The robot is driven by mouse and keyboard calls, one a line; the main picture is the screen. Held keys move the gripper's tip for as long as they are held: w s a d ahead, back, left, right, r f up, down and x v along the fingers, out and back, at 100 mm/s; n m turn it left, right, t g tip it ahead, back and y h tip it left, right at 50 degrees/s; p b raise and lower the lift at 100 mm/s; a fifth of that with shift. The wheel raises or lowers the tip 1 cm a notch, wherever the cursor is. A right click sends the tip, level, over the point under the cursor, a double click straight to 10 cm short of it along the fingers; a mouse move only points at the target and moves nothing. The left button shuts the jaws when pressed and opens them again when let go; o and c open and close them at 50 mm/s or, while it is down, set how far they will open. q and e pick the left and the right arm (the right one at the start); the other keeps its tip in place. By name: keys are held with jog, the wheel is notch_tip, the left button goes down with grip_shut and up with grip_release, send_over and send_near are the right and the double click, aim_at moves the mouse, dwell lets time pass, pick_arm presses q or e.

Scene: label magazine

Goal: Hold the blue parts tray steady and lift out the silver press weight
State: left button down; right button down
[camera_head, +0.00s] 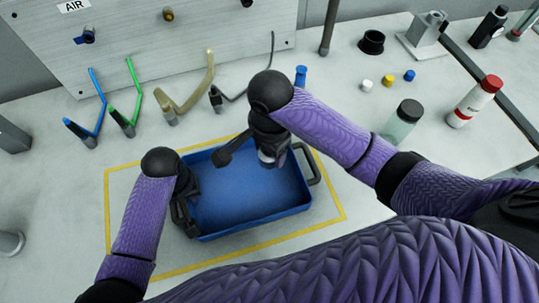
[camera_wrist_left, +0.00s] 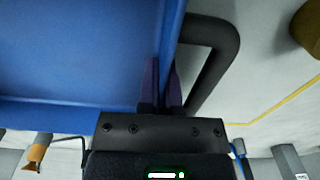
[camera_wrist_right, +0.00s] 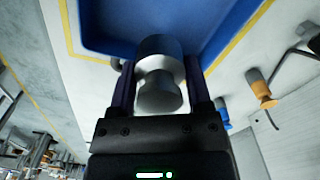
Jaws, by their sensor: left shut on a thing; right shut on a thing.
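The blue parts tray (camera_head: 245,200) lies on the bench inside a yellow outline. My left gripper (camera_head: 186,218) is at its left side; the left wrist view shows the fingers (camera_wrist_left: 162,80) closed on the tray wall beside the dark handle (camera_wrist_left: 222,50). My right gripper (camera_head: 262,158) is over the tray's far right part. It is shut on the silver press weight (camera_wrist_right: 160,75), a knobbed cylinder held between both fingers. In the head view the weight (camera_head: 268,158) is partly hidden by the gripper. It looks raised off the tray floor, though the gap is unclear.
A grey panel (camera_head: 150,40) with several coloured hoses stands behind the tray. To the right are a clear jar with a dark lid (camera_head: 403,122), a red-capped bottle (camera_head: 475,100) and several small caps (camera_head: 388,80). The tray's right handle (camera_head: 308,163) is free.

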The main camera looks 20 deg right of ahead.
pick_arm(q)
jog(key=c, duration=0.7)
grip_release()
jog(key=shift+r, duration=0.1)
jog(key=r, duration=1.1)
jog(key=shift+w+r, duration=0.1)
jog(key=shift+w, duration=0.1)
jog(key=shift+s+r, duration=0.3)
